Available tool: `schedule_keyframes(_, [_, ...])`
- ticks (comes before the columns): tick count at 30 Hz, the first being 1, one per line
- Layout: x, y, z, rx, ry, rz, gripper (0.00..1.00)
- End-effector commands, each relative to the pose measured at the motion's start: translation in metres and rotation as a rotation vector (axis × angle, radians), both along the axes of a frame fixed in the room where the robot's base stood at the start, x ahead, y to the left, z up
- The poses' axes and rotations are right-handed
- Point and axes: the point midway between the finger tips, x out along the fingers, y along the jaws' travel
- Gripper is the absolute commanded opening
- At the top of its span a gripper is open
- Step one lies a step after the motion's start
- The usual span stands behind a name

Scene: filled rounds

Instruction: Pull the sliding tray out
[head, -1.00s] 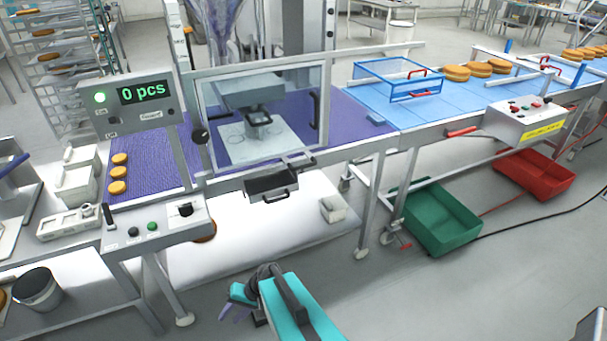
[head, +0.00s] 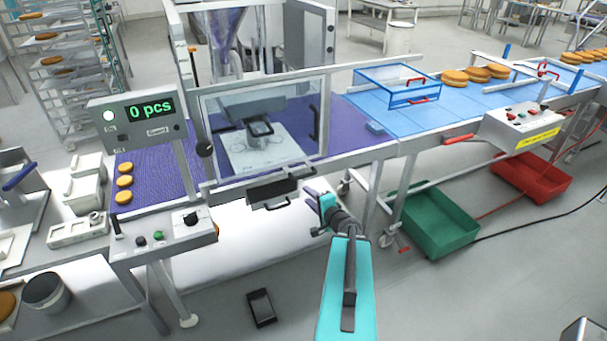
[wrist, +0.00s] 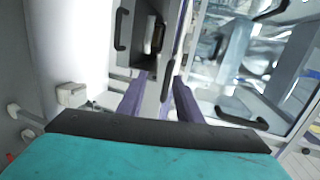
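My gripper (head: 314,196) is just right of the tray and apart from the handle. In the wrist view, the two purple fingers of my gripper (wrist: 160,98) are spread, with nothing seen held between them. A black bar handle (wrist: 121,29) on a pale front shows at upper left there, beyond the fingertips; it looks like the tray's handle.
The clear window (head: 262,125) with its black side handle stands above the tray. A control box (head: 165,235) is at left. A green crate (head: 438,222) and a red crate (head: 535,175) lie on the floor at right. A dark flat object (head: 261,308) lies on the floor.

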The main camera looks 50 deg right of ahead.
Motion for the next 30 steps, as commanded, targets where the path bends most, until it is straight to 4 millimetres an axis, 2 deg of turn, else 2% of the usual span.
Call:
schedule_keyframes(1, [-0.007, -0.013, 0.010, 0.001, -0.016, -0.031, 0.32])
schedule_keyframes(3, [-0.014, -0.024, 0.017, 0.003, -0.032, -0.063, 0.32])
schedule_keyframes(6, [-0.018, -0.032, 0.021, 0.004, -0.045, -0.084, 0.32])
schedule_keyframes(30, [-0.013, -0.035, 0.017, 0.004, -0.046, -0.083, 0.32])
